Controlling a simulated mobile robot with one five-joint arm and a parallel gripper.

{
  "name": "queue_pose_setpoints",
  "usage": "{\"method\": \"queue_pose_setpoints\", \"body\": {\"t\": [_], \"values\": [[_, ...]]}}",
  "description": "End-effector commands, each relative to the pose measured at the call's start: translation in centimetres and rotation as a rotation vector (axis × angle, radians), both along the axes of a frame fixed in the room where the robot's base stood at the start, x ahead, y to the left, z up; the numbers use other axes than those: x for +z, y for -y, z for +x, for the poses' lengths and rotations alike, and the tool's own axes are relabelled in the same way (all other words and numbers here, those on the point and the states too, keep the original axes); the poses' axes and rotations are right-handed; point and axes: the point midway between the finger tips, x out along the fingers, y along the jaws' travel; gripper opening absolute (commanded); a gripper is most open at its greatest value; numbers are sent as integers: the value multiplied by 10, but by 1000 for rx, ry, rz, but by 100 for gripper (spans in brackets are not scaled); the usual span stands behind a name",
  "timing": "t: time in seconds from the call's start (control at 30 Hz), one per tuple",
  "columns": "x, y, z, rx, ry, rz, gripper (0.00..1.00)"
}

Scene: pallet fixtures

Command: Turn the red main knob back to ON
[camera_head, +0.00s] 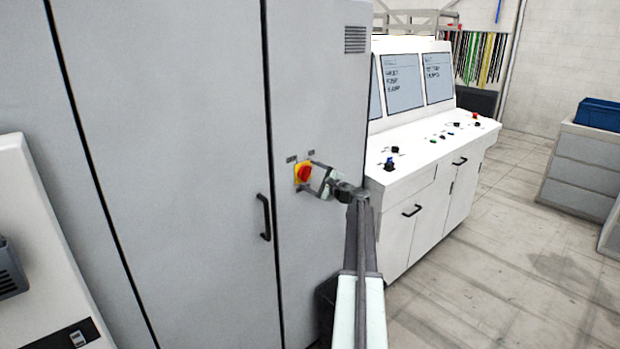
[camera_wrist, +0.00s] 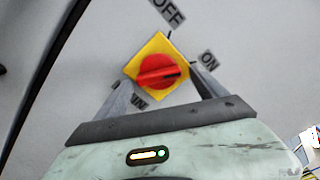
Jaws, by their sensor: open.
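The red main knob (camera_head: 304,173) sits on a yellow plate on the grey cabinet door. In the wrist view the red knob (camera_wrist: 158,71) shows on its yellow plate (camera_wrist: 157,45), with an OFF label (camera_wrist: 168,12) above and an ON label (camera_wrist: 209,60) to the right. A third label is partly hidden behind the left finger. The knob's grip bar lies roughly across the picture, and its dark mark is on the right end, toward ON. My gripper (camera_wrist: 158,82) is open, one finger on each side of the knob; I cannot tell whether they touch it. It also shows in the head view (camera_head: 317,178).
A black door handle (camera_head: 264,217) stands out left of the knob. A white control desk (camera_head: 430,150) with screens and small buttons stands to the right. Grey drawers (camera_head: 582,170) with a blue bin (camera_head: 598,113) are at the far right. The floor between is clear.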

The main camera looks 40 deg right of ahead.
Motion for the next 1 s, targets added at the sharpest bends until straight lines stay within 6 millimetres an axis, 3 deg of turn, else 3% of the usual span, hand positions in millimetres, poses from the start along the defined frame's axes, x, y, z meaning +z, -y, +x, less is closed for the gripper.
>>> {"method": "queue_pose_setpoints", "body": {"t": [0.17,0.4,0.5,1.0], "values": [[0,-2,-18,-2,0,0,82],[0,-7,-65,-1,0,0,82],[0,-6,-76,-3,1,1,82],[0,-6,-76,-1,1,0,82]]}}
